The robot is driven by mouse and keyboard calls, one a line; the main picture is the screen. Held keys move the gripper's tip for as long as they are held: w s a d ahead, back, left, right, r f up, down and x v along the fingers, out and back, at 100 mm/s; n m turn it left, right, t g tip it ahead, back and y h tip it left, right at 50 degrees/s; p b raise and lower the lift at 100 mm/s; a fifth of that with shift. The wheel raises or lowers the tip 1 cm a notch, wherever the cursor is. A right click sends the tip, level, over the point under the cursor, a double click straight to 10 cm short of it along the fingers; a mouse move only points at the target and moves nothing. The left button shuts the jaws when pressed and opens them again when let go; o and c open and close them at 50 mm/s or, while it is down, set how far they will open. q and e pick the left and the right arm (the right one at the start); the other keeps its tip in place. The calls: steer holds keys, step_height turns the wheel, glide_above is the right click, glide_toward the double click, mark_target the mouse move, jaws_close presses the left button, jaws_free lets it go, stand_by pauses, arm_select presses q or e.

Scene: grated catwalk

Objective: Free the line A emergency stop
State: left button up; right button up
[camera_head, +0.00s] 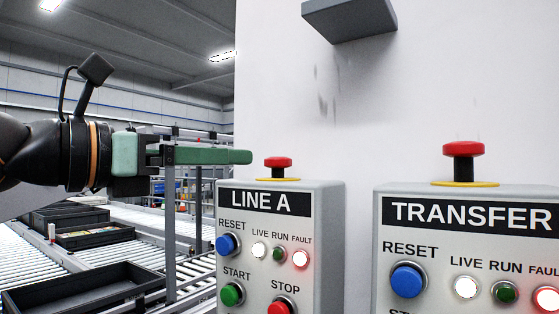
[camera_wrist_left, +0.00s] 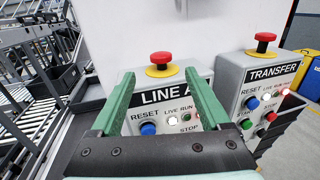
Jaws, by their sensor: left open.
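The line A emergency stop (camera_head: 278,162) is a red mushroom button over a yellow collar, on top of the grey LINE A box (camera_head: 331,230). Its dark stem looks shorter than that of the TRANSFER stop. My left gripper (camera_head: 251,157) is level with the red head, just left of it and apart from it. In the left wrist view its two green fingers (camera_wrist_left: 160,76) are spread and empty, and the red button (camera_wrist_left: 161,58) shows beyond the gap between their tips. On the LINE A box the white LIVE lamp and red FAULT lamp (camera_head: 300,258) are lit. My right gripper is out of view.
The TRANSFER box (camera_head: 380,250) stands close on the right with its own red stop button (camera_head: 463,149). A pale wall is behind both boxes, with a grey block (camera_head: 349,18) jutting out above. Roller conveyors and dark trays (camera_head: 95,236) lie at left.

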mark_target(267, 159)
arm_select(q)
steer(key=p+x, duration=0.2)
steer(key=x, duration=0.7)
steer(key=shift+w+d+p, duration=0.1)
steer(key=shift+d+p, duration=0.2)
steer(key=shift+p, duration=0.05)
steer(key=shift+w+d+f, duration=0.1)
steer(key=shift+w+d, duration=0.4)
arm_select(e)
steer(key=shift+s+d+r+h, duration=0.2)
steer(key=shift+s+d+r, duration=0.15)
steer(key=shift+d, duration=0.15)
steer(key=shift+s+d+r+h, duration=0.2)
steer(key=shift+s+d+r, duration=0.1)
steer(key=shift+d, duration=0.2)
arm_select(q)
steer(key=shift+c, duration=0.2)
jaws_close()
steer(key=shift+r, duration=0.85)
steer(key=shift+a+r, duration=0.1)
steer(key=shift+r, duration=0.05)
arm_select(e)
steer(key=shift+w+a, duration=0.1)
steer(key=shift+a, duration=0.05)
arm_select(q)
steer(key=shift+c, duration=1.5)
jaws_free()
steer(key=o, duration=0.3)
